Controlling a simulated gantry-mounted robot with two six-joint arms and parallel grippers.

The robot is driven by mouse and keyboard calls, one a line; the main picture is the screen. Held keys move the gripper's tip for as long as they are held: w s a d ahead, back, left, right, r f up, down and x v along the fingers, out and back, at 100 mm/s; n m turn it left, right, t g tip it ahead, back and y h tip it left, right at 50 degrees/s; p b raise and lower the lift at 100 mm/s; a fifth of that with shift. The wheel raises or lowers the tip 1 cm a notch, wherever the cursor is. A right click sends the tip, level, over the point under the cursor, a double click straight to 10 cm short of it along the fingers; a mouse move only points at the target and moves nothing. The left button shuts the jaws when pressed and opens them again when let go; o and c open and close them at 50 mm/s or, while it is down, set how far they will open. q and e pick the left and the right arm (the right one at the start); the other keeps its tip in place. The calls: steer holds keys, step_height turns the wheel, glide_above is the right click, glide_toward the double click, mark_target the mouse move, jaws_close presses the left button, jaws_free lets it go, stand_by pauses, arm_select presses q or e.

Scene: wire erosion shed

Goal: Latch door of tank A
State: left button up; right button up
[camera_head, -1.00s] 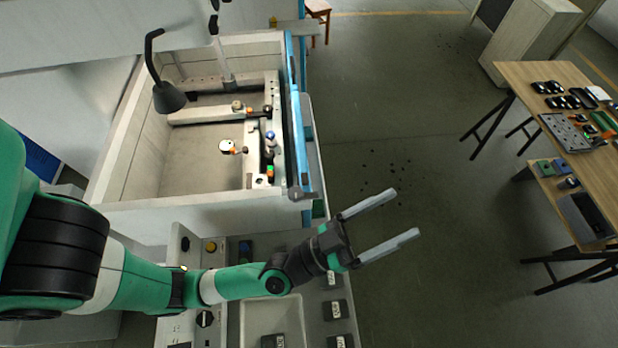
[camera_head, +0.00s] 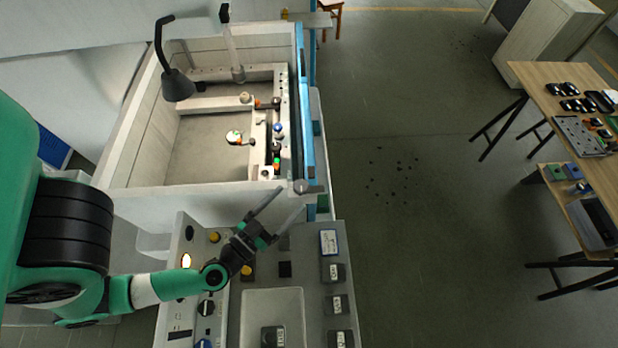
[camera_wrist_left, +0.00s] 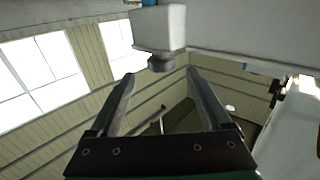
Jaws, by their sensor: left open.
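The tank (camera_head: 150,195) is an open-topped white box left of centre in the head view. A blue-edged door panel (camera_head: 305,110) runs along its right side. A grey rounded knob-like part (camera_head: 303,187) sits at the panel's near end; whether it is the latch I cannot tell. My left gripper (camera_head: 290,199) is open and empty, its fingers pointing at the tank's near right corner, just short of that part. In the left wrist view, the open fingers (camera_wrist_left: 160,76) point toward a white block (camera_wrist_left: 158,27) with a dark grey knob (camera_wrist_left: 160,62) beneath. My right gripper is out of view.
A control panel with several labelled blocks (camera_head: 330,242) and a shallow tray (camera_head: 272,292) lies below my left gripper. A wooden table (camera_head: 560,75) stands at the right, with clear floor between.

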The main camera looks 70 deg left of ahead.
mark_target(309, 178)
arm_select(q)
steer(key=x, duration=0.9)
steer(key=shift+w+a, duration=0.15)
jaws_close()
